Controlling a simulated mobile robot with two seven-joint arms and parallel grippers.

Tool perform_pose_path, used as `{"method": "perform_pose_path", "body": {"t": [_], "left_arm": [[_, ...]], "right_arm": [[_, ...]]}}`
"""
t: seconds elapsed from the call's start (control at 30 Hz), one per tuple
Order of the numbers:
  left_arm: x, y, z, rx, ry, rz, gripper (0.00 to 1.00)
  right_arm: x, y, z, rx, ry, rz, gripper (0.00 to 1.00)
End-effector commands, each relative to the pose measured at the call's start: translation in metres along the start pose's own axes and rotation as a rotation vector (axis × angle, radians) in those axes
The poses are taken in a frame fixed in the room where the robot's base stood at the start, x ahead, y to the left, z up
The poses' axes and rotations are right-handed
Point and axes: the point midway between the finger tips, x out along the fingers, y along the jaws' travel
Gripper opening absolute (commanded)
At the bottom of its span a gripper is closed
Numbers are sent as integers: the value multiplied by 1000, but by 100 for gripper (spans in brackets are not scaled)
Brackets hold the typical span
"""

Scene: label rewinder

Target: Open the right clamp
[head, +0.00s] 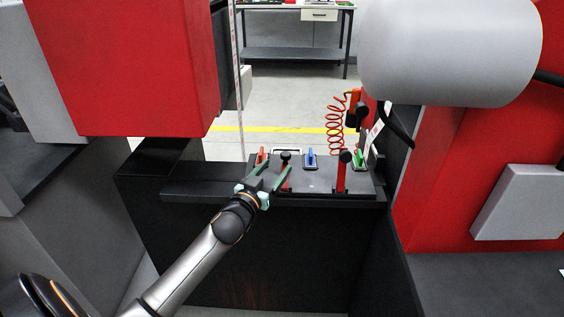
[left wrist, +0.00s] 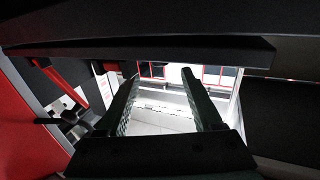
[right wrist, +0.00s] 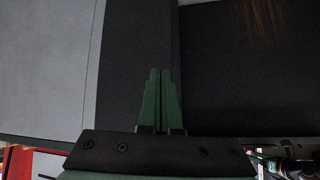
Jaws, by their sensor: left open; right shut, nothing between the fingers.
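The right clamp (head: 342,176) is an upright red lever with a black knob on top, at the front right of the dark panel (head: 215,184). A similar left clamp (head: 285,181) with a black knob stands to its left. My left gripper (head: 279,163) is open and empty, its green fingers on either side of the left clamp's knob in the picture; whether they touch it I cannot tell. It shows open in the left wrist view (left wrist: 159,72). My right gripper (right wrist: 160,70) is shut and empty in the right wrist view, in front of dark and grey surfaces, and is outside the head view.
Red (head: 262,155), blue (head: 310,158) and green (head: 359,157) switches sit on the panel. A coiled red hose (head: 337,122) hangs behind the right clamp. A large grey cylinder (head: 450,52) overhangs at upper right. Red machine housings (head: 125,65) flank the panel.

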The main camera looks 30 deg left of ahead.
Motion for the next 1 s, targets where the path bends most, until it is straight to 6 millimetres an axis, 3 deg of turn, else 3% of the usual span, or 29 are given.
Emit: {"method": "perform_pose_path", "body": {"t": [0.17, 0.3, 0.77, 1.0], "left_arm": [[28, 0, 0, 1, 2, -1, 67], [42, 0, 1, 0, 0, 0, 67], [51, 0, 0, 0, -1, 0, 67], [51, 0, 0, 0, -1, 0, 40]], "right_arm": [[1, 2, 4, -1, 6, 5, 0], [0, 4, -19, -13, 80, 13, 0], [-1, 6, -33, -29, 129, 18, 0], [0, 6, -33, -29, 126, 17, 0]]}}
